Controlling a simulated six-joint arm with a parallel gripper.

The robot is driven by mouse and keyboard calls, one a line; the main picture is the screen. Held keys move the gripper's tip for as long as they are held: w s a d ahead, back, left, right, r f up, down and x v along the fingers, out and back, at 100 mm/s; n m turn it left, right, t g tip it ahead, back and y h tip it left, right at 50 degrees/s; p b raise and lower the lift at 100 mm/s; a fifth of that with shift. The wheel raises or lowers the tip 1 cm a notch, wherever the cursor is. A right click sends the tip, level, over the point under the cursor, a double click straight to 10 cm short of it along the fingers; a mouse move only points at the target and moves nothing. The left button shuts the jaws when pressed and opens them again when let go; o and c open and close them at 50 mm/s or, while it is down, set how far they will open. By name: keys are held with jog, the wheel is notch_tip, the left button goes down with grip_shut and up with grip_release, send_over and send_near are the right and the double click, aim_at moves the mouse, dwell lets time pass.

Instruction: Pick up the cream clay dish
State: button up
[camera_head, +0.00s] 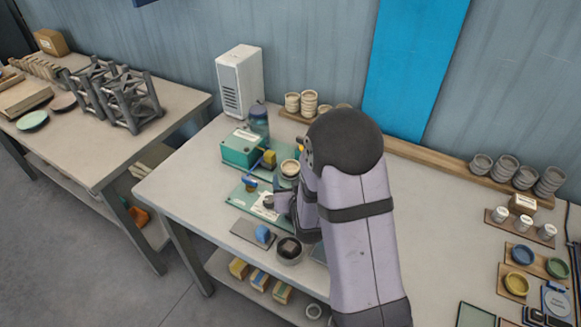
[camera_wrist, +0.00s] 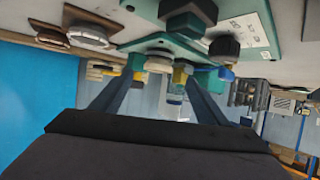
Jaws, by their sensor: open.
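A small round cream clay dish (camera_head: 290,168) sits at the green equipment on the table, partly hidden by my arm in the head view. More cream dishes stand in short stacks (camera_head: 309,102) on a wooden rail at the back. My gripper is mostly hidden behind my arm in the head view, low over the green base plate (camera_head: 248,200). In the wrist view my gripper (camera_wrist: 160,80) is open, with its two dark fingers apart and nothing clearly held. A pale round piece (camera_wrist: 158,64) shows beyond the fingertips; I cannot tell whether it is the dish.
A teal box (camera_head: 240,149) and a white vented unit (camera_head: 240,82) stand behind. A dark-filled round bowl (camera_head: 289,249) and a blue block on a grey plate (camera_head: 250,234) lie near the front edge. Grey dish stacks (camera_head: 505,167) stand at right.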

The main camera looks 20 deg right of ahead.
aim_at(289, 162)
jog(key=shift+w+d+r, duration=0.1)
jog(key=shift+w, duration=0.15)
jog(key=shift+p+x, duration=0.45)
jog(key=shift+x, duration=0.5)
jog(key=shift+w, duration=0.1)
jog(key=shift+p+x, duration=1.35)
jog(key=shift+x, duration=1.15)
jog(key=shift+d+r, duration=0.1)
jog(key=shift+d, duration=0.05)
jog(key=c, duration=1.1)
